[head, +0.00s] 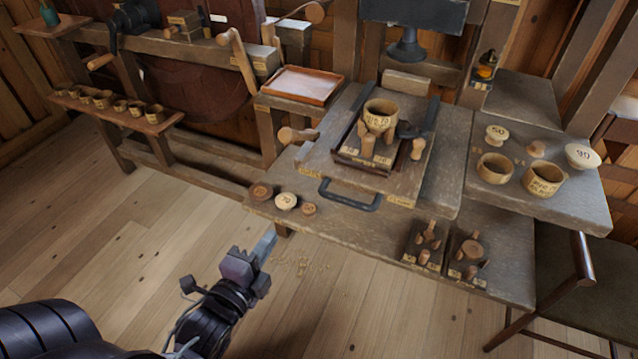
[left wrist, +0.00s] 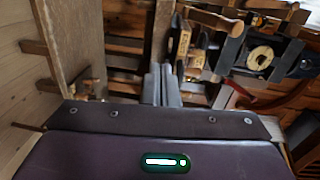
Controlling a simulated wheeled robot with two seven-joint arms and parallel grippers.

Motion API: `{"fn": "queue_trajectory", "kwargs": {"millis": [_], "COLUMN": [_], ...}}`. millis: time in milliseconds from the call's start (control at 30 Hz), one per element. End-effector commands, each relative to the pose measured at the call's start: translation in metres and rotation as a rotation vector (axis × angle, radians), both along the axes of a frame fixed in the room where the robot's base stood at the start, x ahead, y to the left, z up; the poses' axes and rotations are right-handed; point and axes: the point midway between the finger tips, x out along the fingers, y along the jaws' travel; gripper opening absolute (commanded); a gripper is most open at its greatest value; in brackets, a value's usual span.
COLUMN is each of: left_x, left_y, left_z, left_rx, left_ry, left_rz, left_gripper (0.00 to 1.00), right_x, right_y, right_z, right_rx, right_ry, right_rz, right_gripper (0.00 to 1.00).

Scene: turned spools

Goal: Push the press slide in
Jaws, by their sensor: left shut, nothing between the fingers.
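The press slide (head: 405,187) is a wooden board on the bench, with a black bar handle (head: 350,196) at its front edge. A dark tray (head: 358,163) on it bears wooden pegs and a labelled wooden cup (head: 380,116). What look like the cup (left wrist: 262,55) and pegs also show at the upper right of the left wrist view. My left gripper (head: 266,246) is shut and empty, in front of and below the bench's front left edge, apart from the handle. Its closed fingers (left wrist: 163,85) show in the left wrist view. My right gripper is not seen.
Small round pieces (head: 286,201) lie at the bench's front left. Two dark peg holders (head: 467,257) stand at the front right. Wooden cups and knobs sit on the right-hand table (head: 560,208). A chair (head: 572,270) stands at the right. The floor (head: 130,240) at left is clear.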

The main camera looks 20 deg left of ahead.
Motion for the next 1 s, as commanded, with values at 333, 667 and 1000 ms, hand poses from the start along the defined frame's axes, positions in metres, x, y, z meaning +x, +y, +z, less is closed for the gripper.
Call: {"fn": "queue_trajectory", "kwargs": {"millis": [333,667,1000], "left_x": [0.007,0.058,0.114], "left_y": [-0.009,-0.011,-0.013], "left_z": [0.045,0.046,0.045], "left_rx": [0.046,0.045,0.044], "left_ry": [-0.085,-0.086,-0.083], "left_rz": [-0.016,-0.016,-0.015], "left_gripper": [0.00,0.00,0.00], "right_x": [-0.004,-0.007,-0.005], "right_y": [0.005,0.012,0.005], "right_z": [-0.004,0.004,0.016], "right_rx": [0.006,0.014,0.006], "right_ry": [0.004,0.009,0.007], "right_rz": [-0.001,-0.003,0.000], "right_gripper": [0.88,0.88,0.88]}}
